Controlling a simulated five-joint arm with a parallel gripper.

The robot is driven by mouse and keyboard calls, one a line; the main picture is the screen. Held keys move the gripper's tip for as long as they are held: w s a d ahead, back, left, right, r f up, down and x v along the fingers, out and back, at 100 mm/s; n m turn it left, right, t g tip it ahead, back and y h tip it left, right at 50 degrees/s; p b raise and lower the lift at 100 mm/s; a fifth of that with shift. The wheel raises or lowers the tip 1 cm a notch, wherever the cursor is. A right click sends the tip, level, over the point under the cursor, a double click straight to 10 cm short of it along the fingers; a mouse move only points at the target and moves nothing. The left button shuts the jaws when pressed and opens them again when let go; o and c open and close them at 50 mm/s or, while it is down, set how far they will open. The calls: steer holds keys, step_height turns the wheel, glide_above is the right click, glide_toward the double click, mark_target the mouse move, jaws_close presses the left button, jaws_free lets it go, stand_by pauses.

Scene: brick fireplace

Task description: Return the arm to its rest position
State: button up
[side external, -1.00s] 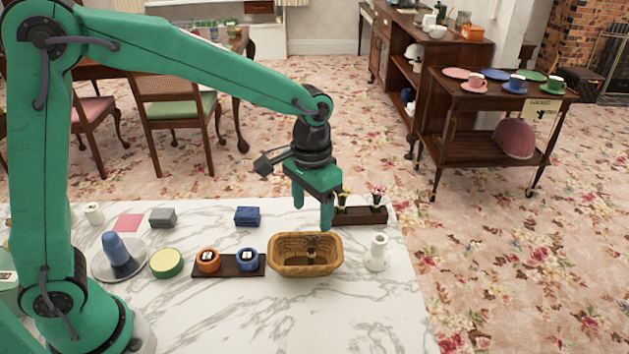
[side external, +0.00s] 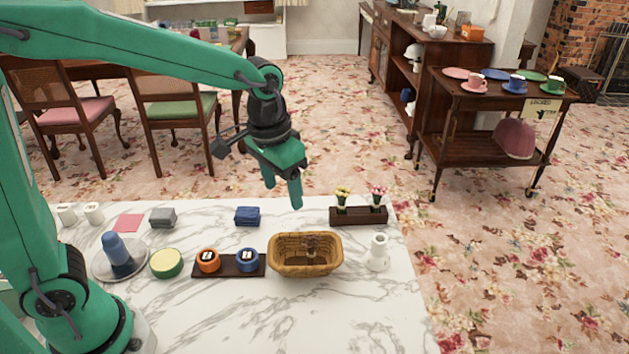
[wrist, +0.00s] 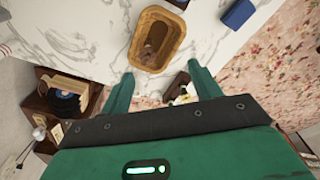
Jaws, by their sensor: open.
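My green gripper (side external: 283,192) hangs in the air above the far part of the marble table (side external: 340,315). Its two fingers are apart with nothing between them. My arm reaches out from the left and bends down at the wrist. A wicker basket (side external: 305,270) stands on the table below and nearer than the gripper, with a small brown item (side external: 311,245) inside. In the wrist view the gripper (wrist: 158,92) shows two spread fingers, with the basket (wrist: 136,58) beyond them.
A flower planter (side external: 358,216), a white candle holder (side external: 378,252), a blue folded cloth (side external: 247,216), a tray with orange and blue rings (side external: 229,272), a yellow-green round tin (side external: 166,263) and a blue-topped item (side external: 117,252) on a plate stand on the table. The front right tabletop is clear.

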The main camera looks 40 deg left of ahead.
steer(key=s+a+r+t, duration=0.2)
steer(key=s+a, duration=0.2)
steer(key=s, duration=0.3)
steer(key=s+a+r+n+t, duration=0.1)
steer(key=s+a+r+t, duration=0.1)
steer(key=s+a, duration=0.3)
steer(key=shift+s+r, duration=0.35)
steer(key=shift+s, duration=0.85)
